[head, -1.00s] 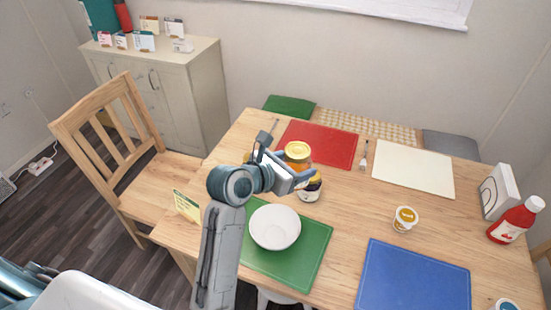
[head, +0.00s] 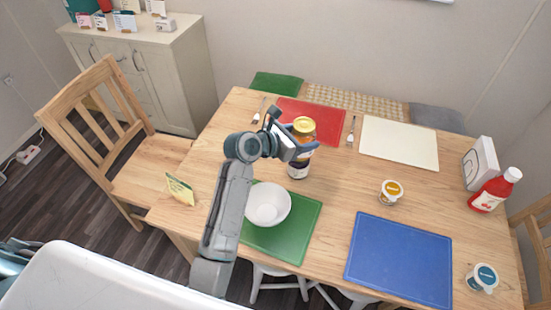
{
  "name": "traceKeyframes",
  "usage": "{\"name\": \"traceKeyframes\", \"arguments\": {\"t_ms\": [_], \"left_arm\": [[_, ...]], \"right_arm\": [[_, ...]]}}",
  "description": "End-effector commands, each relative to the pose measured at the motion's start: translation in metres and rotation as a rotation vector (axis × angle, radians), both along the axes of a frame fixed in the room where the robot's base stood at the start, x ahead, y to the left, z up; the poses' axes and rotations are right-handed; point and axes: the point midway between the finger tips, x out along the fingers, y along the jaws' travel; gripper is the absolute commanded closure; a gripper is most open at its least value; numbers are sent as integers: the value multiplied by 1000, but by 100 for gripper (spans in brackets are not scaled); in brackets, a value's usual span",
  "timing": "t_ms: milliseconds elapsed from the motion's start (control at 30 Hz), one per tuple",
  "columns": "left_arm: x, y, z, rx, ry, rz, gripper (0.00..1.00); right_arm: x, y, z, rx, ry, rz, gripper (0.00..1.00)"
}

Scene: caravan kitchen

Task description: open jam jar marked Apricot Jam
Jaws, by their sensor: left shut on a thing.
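A jar with a yellow lid (head: 303,126) and orange contents is in the head view, at the middle of the wooden table (head: 340,196). My left gripper (head: 302,146) is shut around this jar, its blue-grey fingers at the jar's sides below the lid. The lid is on and the jar looks upright. Its label is too small and too covered to read. I cannot tell whether its base touches the table. A second, darker jar with a pale label (head: 298,169) stands just in front, partly hidden by the gripper. My right gripper is not in view.
A white bowl (head: 267,204) sits on a green placemat (head: 296,236) close in front. Red (head: 330,112), cream (head: 402,143) and blue (head: 398,260) placemats lie around. A small tub (head: 391,192), a box (head: 480,163) and a red bottle (head: 494,191) stand to the right. The wood between is free.

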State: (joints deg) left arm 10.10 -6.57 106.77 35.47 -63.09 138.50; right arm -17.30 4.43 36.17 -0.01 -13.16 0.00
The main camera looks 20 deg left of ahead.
Motion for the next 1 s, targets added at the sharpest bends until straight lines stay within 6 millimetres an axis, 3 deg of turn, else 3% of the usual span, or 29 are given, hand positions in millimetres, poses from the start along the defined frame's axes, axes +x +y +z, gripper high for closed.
{"name": "traceKeyframes", "arguments": {"t_ms": [33, 200, 400, 700, 1000], "left_arm": [[8, 15, -5, 4, 3, 66, 100], [29, 63, -29, 2, 2, 259, 100], [37, 94, -43, -4, 0, 370, 100], [38, 99, -93, -6, 3, 388, 100], [38, 99, -127, -6, 2, 387, 100]], "right_arm": [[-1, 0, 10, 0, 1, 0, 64], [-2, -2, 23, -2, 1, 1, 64], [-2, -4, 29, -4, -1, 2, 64], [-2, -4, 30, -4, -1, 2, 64], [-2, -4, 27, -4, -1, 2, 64]]}}
